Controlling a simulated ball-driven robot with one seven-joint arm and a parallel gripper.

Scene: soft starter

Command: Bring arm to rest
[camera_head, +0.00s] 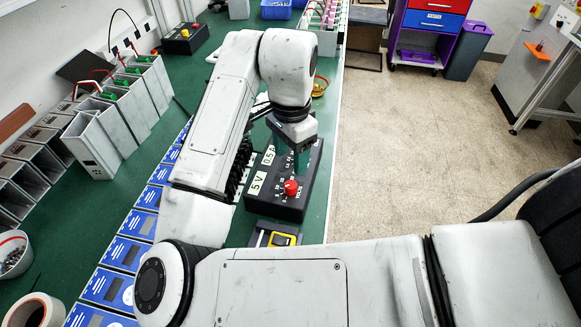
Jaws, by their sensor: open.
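My white arm reaches over the green workbench (225,30) and bends at the top, so its end points down. My gripper (299,155) is at the lower end of the wrist, over the far part of a black control box (262,207). Its fingers are small and partly hidden by the wrist, and they look open with nothing seen between them. The box has a red knob (291,187) and labels reading 5 V and 0.5 A. I cannot tell whether the fingers touch the box.
A yellow and black device (277,238) lies just below the box. Blue-fronted modules (130,252) line the bench, and grey units (95,140) stand at left. A bowl (319,86) sits beyond my wrist. The floor (405,150) at right is clear, with a drawer cabinet (428,22) behind.

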